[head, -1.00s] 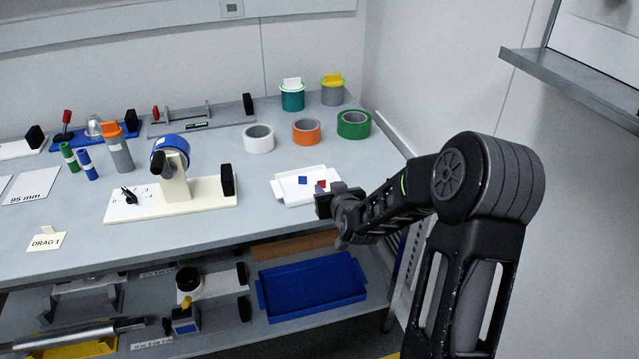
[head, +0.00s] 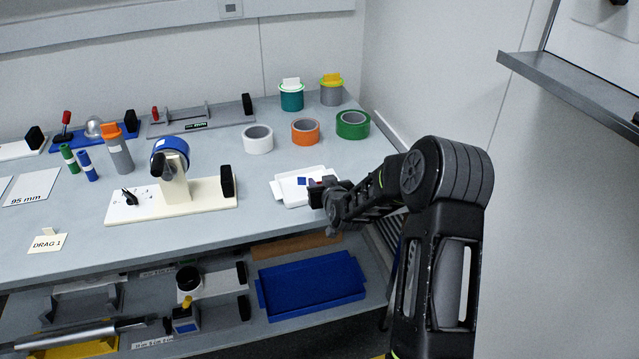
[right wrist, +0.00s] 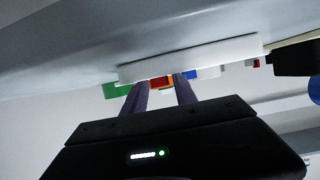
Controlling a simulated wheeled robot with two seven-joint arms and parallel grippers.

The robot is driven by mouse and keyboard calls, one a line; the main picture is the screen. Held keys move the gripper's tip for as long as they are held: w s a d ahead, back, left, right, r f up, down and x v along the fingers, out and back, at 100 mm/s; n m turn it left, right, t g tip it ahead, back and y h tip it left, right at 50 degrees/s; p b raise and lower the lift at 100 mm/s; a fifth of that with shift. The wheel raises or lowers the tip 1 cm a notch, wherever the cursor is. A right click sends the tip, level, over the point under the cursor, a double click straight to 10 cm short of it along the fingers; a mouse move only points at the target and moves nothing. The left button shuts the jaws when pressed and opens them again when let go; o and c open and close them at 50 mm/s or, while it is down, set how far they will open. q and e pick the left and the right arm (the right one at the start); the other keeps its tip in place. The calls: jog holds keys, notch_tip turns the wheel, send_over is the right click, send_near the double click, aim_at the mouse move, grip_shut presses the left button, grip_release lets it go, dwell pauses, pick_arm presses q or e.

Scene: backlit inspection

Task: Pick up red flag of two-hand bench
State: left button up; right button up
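The red flag is mostly hidden in the head view by my right gripper (head: 318,190), which is over the right part of the white tray (head: 288,198). A small blue flag (head: 301,181) shows in the tray, left of the gripper. In the right wrist view the two fingers (right wrist: 162,92) are apart, pointing at the tray edge (right wrist: 200,58). A small red patch (right wrist: 157,82), likely the red flag, shows between the fingertips. I cannot tell whether the fingers touch it. My left gripper is not in view.
Rolls of white (head: 258,139), orange (head: 305,132) and green tape (head: 352,125) stand behind the tray. A cream fixture with a blue ring (head: 170,147) stands to the left. A blue tray (head: 312,286) sits on the lower shelf. The bench between fixture and tray is clear.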

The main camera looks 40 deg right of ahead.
jog(key=shift+w+d+f, duration=0.15)
jog(key=shift+w+f, duration=0.05)
jog(key=shift+w, duration=0.2)
grip_shut()
dwell(0.4)
